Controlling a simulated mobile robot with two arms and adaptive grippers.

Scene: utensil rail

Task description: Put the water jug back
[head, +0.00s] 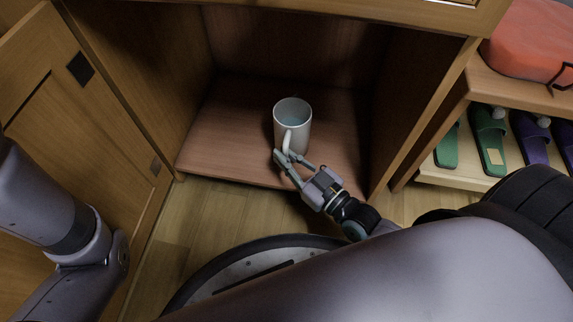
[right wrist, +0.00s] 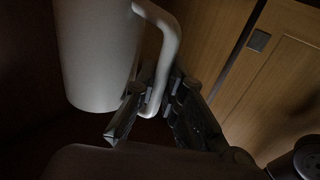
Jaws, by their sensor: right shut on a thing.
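My right gripper (head: 291,160) is shut on the jug's handle, at the side facing me. In the right wrist view the white jug (right wrist: 98,55) fills the upper left, and my right gripper (right wrist: 152,103) has its fingers on either side of the lower handle. My left arm shows at the left of the head view, but its gripper is out of view.
The open cabinet door (head: 75,130) stands at the left. The cabinet's right wall (head: 412,110) is close to my right arm. A shoe rack with green slippers (head: 488,140) and a red bag (head: 530,40) is at the right. The board around the jug is clear.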

